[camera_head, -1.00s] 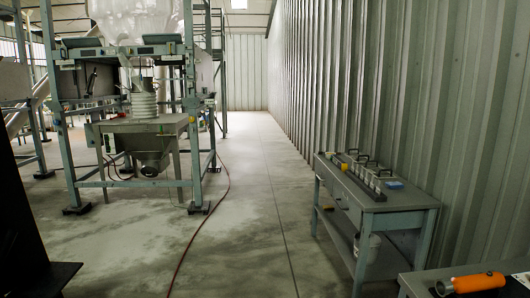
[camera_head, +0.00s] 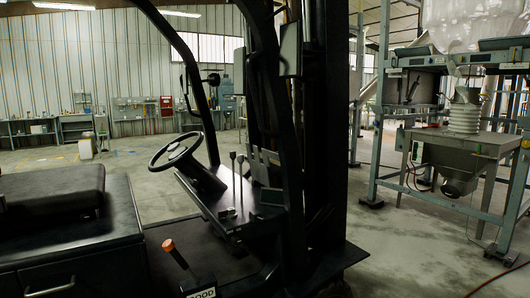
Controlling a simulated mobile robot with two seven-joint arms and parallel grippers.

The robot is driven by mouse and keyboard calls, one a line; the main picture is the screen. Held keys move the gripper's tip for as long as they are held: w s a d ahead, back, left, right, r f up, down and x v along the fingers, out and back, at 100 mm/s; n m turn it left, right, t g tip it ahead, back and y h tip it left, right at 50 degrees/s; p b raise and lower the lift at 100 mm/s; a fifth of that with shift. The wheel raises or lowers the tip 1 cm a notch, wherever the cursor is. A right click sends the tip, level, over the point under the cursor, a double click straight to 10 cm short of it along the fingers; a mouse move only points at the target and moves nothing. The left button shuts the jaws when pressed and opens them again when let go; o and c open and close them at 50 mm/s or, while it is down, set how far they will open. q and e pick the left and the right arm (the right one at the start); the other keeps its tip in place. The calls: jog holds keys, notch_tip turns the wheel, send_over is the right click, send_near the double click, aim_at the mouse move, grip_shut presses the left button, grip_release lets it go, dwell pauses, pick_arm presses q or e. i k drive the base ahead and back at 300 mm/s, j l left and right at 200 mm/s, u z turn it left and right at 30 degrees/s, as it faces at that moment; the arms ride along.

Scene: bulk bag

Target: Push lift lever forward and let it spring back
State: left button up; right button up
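A black forklift (camera_head: 200,205) fills the left and middle of the head view. Thin upright levers with dark knobs (camera_head: 236,172) stand on its dash, right of the steering wheel (camera_head: 176,150). I cannot tell which of them is the lift lever. A separate lever with an orange top (camera_head: 169,246) rises lower down, near the seat side. Neither of my grippers is in view.
The forklift's dark seat (camera_head: 50,200) is at left, and its mast (camera_head: 322,130) stands right of the dash. A steel bag frame (camera_head: 378,120) with a hopper (camera_head: 458,158) stands at right. Workbenches line the far wall. Open floor lies behind the forklift.

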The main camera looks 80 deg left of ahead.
aim_at(233, 154)
jog(key=u, duration=2.85)
jog(key=i+u, duration=0.2)
jog(key=u, duration=0.3)
jog(key=i+l+u, duration=0.15)
jog(key=u, duration=0.3)
